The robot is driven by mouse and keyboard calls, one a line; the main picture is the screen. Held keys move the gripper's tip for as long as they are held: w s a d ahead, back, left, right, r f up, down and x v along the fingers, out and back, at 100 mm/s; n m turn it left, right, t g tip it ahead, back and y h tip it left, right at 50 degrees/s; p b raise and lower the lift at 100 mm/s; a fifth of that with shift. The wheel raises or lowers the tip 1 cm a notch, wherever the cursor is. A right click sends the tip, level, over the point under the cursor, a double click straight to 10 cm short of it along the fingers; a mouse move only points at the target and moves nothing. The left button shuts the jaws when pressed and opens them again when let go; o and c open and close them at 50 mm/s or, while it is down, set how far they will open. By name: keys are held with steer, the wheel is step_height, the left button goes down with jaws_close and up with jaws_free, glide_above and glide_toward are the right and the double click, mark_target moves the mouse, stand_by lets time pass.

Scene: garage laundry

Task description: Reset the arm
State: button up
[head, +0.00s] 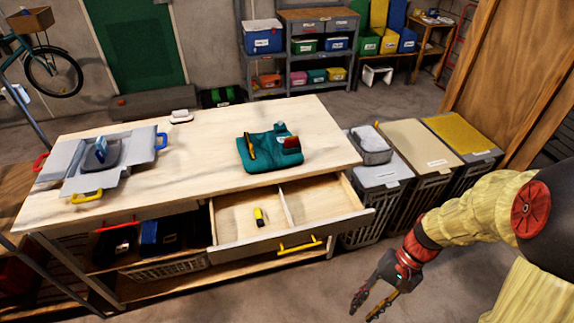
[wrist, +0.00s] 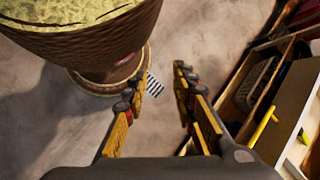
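My gripper (head: 371,301) hangs low at the right, in front of the workbench and pointing down toward the floor. In the wrist view my gripper (wrist: 157,95) has its two fingers spread apart. Only bare floor and part of a striped patch show between them, so it is open and empty. My arm comes in from the right edge in a yellow sleeve. The wooden workbench (head: 200,190) stands to the left of the gripper. Its drawer (head: 345,199) is pulled out, and the gripper is apart from it, to the lower right.
A yellow item (head: 258,217) lies in the drawer's left compartment. The drawer's yellow handle (head: 299,246) juts toward me. A teal cloth bundle (head: 268,158) and grey open box (head: 75,183) are on the bench. Lidded bins (head: 382,174) stand right of it. Floor (head: 345,280) is clear below.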

step_height(320, 180, up, 24)
steer(key=a+n+t+h, duration=0.1)
steer(key=n+t+h, duration=0.4)
steer(key=t, duration=0.4)
steer(key=shift+w, duration=0.2)
